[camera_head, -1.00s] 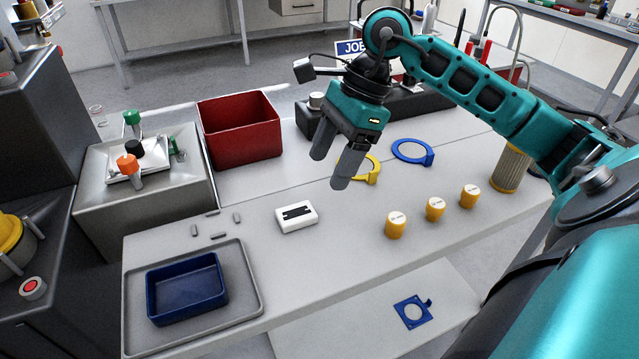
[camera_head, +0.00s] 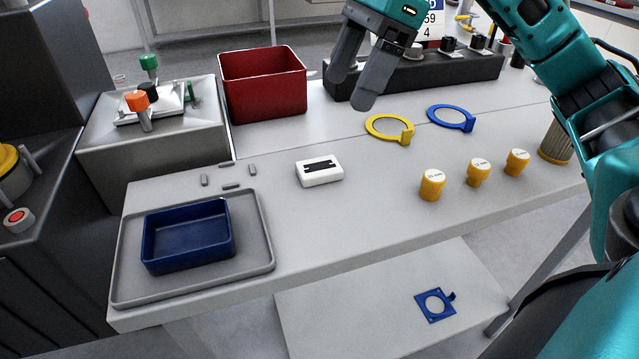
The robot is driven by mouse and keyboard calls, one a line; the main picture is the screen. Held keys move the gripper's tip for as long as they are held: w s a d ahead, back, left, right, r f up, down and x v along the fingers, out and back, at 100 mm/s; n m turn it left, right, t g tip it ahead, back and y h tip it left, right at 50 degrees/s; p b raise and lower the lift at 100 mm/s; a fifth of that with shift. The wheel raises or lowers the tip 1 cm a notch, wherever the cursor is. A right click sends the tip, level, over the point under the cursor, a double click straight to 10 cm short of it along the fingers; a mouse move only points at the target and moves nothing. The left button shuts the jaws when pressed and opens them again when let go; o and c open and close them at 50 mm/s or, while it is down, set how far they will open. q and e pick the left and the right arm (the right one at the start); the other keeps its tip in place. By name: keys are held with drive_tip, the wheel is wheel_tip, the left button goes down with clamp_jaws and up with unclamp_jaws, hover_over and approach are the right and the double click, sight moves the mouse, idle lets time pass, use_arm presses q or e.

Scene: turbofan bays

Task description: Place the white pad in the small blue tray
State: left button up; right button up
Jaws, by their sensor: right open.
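The white pad (camera_head: 319,171) is a small white block with a black strip on top. It lies on the grey bench, right of the small blue tray. The small blue tray (camera_head: 188,236) is empty and sits on a flat grey tray (camera_head: 262,240) at the bench's left end. My right gripper (camera_head: 352,92) is open and empty, its two fingers pointing down. It is above the bench, up and to the right of the white pad, apart from it. My left gripper is not in view.
A red bin (camera_head: 263,84) stands behind the pad. Yellow (camera_head: 388,129) and blue (camera_head: 452,118) rings and yellow-sided caps (camera_head: 432,185) lie to the right. Bench around the pad is clear.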

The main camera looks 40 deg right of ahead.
drive_tip(key=b+x, duration=0.1)
drive_tip(key=x, duration=0.6)
drive_tip(key=shift+f, duration=0.15)
drive_tip(key=shift+d+b+x, duration=0.15)
drive_tip(key=shift+b+x, duration=0.25)
drive_tip(key=shift+x, duration=1)
drive_tip(key=shift+d+b+x, duration=0.1)
drive_tip(key=shift+b+x, duration=0.25)
drive_tip(key=shift+x, duration=1.05)
drive_tip(key=c, duration=1.2)
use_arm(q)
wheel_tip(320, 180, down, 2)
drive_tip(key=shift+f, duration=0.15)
use_arm(e)
wheel_tip(320, 180, up, 12)
drive_tip(key=p, duration=0.3)
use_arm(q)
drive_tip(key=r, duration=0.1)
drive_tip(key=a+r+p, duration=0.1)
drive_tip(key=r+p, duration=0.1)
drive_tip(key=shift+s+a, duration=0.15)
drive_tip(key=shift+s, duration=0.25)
use_arm(e)
wheel_tip(320, 180, up, 8)
hover_over(315, 167)
drive_tip(key=shift+d, duration=0.35)
